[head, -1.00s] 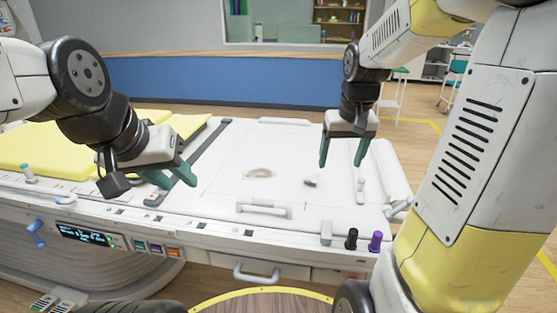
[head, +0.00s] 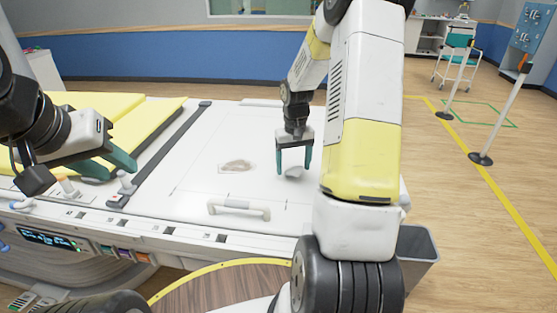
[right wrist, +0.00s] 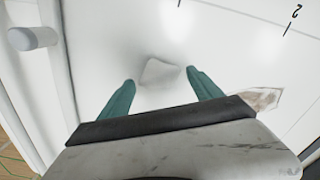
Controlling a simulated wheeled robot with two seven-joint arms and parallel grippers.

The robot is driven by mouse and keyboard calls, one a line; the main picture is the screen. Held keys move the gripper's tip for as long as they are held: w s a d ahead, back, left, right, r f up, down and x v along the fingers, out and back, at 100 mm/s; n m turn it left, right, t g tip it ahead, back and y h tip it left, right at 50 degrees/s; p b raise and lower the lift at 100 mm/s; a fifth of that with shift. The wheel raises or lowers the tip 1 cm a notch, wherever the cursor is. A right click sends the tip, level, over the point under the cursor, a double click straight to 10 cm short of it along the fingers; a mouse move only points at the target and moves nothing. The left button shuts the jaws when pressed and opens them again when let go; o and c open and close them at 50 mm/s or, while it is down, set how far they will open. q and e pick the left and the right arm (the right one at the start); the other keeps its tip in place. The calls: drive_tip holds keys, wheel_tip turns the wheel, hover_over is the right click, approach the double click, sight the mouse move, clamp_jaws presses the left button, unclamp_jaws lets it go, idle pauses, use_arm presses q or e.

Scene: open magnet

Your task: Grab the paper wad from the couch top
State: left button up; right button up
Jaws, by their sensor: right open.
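The paper wad (head: 293,171) is a small white crumpled lump on the white couch top (head: 190,180). It also shows in the right wrist view (right wrist: 160,73), just beyond and between the fingertips. My right gripper (head: 294,168) points down over the wad, its teal fingers open and apart. It has not closed on the wad; whether the tips touch the couch top I cannot tell. My left gripper (head: 118,172) hangs over the left part of the couch near the yellow pad; its finger gap is unclear.
A brown-stained patch (head: 237,166) lies left of the wad. A white handle bar (head: 239,207) stands at the couch's front edge. Yellow pads (head: 140,125) lie at the left. A grey bin (head: 418,250) stands at the couch's right end. The floor at right is mostly open.

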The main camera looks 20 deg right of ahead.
drive_tip(key=shift+f, duration=0.95)
drive_tip(key=shift+c, duration=0.2)
drive_tip(key=c, duration=1.4)
drive_tip(key=shift+o, duration=0.2)
drive_tip(key=shift+r, duration=0.1)
